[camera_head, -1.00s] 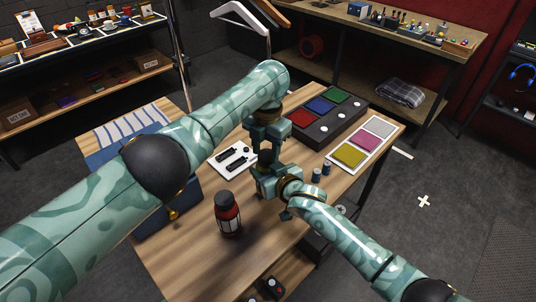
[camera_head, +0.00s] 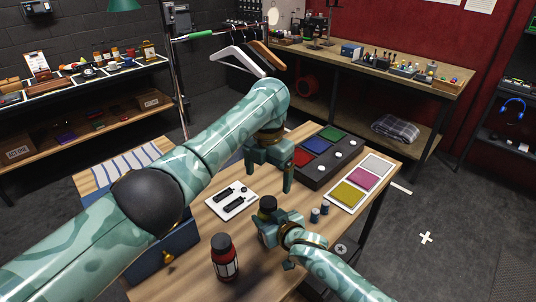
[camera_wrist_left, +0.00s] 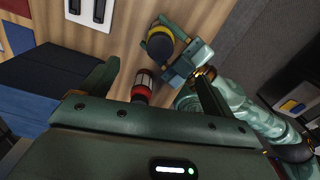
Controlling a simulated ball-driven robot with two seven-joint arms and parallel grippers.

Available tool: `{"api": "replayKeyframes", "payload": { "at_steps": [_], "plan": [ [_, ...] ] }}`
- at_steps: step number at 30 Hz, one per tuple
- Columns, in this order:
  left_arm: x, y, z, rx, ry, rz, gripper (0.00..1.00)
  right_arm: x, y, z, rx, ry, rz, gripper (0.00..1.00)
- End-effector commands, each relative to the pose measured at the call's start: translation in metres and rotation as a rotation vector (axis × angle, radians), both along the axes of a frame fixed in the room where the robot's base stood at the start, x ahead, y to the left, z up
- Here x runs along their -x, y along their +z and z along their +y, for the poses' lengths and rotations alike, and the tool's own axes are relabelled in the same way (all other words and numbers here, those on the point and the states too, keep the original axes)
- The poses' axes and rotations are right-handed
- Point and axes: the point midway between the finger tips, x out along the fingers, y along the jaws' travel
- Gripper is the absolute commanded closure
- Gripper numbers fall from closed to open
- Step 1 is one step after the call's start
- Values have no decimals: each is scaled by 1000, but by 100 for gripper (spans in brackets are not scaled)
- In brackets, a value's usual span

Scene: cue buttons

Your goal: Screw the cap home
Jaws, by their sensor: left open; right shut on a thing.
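My right gripper (camera_head: 268,228) is shut on a small jar (camera_head: 268,213) with a dark round cap (camera_head: 267,202) on top. The jar looks upright, just above or on the table; I cannot tell which. In the left wrist view the dark cap (camera_wrist_left: 160,45) has a yellow band below it, and my right gripper (camera_wrist_left: 178,68) grips from the side. Whether the cap is fully down is not clear. My left gripper (camera_head: 270,175) is open and empty, fingers downward, above and slightly beyond the capped jar, apart from it.
A red bottle with a dark lid (camera_head: 225,260) stands at the table's near side.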

Motion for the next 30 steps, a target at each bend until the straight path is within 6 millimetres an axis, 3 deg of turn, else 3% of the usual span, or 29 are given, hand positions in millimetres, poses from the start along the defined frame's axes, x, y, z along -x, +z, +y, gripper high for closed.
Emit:
{"api": "replayKeyframes", "payload": {
  "at_steps": [3, 10, 15, 23, 24, 27, 30],
  "plan": [
    [-1, 28, -1, 2, -2, -3, 11, 0, 2, 1, -2, 1, -2, 100],
    [-1, 67, -1, 2, -1, -2, 11, -1, 2, 1, -2, 1, -3, 100],
    [-1, 78, 0, 0, -2, -1, 11, -1, 2, 1, -2, 1, -3, 100],
    [-1, 79, 0, 0, -1, 0, 11, -1, 2, 1, -2, 1, -3, 100],
    [-1, 79, 0, 1, -1, -1, 11, -1, 2, 1, -2, 1, -3, 47],
    [-1, 79, 0, 0, -2, 0, 11, -1, 2, 1, -2, 1, -3, 24],
    [-1, 79, 0, 0, -1, 0, 11, -1, 2, 1, -2, 1, -2, 24]
  ]
}}
